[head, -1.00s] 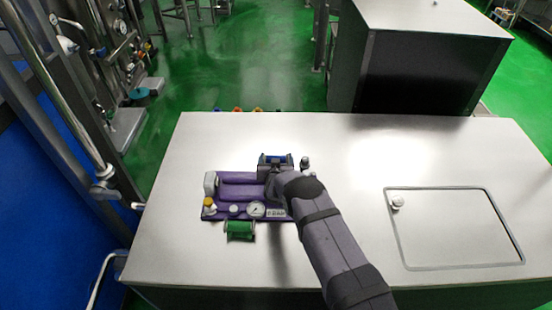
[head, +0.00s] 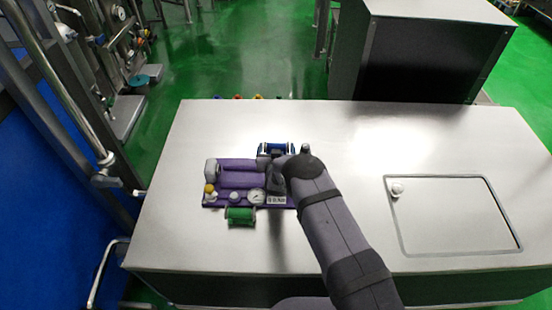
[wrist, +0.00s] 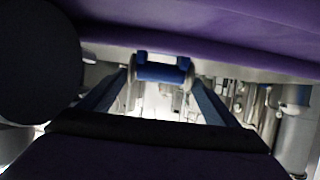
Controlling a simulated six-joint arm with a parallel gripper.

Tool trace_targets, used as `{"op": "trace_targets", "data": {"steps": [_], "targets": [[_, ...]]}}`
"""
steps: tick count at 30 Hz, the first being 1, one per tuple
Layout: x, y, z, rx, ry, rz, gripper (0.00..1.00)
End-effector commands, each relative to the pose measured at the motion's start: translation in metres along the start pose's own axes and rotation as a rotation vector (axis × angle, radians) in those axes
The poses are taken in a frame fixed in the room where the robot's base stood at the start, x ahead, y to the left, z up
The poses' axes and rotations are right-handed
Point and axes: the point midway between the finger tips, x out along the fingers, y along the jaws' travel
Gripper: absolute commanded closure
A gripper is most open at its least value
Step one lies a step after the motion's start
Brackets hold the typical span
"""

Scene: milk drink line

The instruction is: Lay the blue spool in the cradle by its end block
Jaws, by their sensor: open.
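The blue spool (head: 277,148), with a blue core and pale metal end discs, is at the back edge of the purple cradle base (head: 228,184). In the wrist view the blue spool (wrist: 162,73) shows beyond my fingertips, near the purple surface. The pale end block (head: 211,170) stands at the left end of the cradle's long groove (head: 243,168). My gripper (wrist: 160,92) is open, with one finger toward each end of the spool. In the head view my wrist covers the right part of the base; contact between fingers and spool cannot be told.
A green spool (head: 240,215) lies in front of the purple base. A dial gauge (head: 257,196) and a yellow knob (head: 209,188) are along its front. A panel with a white knob (head: 397,189) is at right. The white worktop (head: 350,130) is otherwise mostly clear.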

Motion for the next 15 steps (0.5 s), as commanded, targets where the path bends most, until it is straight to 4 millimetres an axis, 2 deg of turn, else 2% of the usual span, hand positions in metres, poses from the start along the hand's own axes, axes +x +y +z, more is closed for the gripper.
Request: {"op": "trace_targets", "data": {"steps": [15], "targets": [[-0.066,-0.001,0.000,-0.001,-0.001,-0.002,0.17]]}}
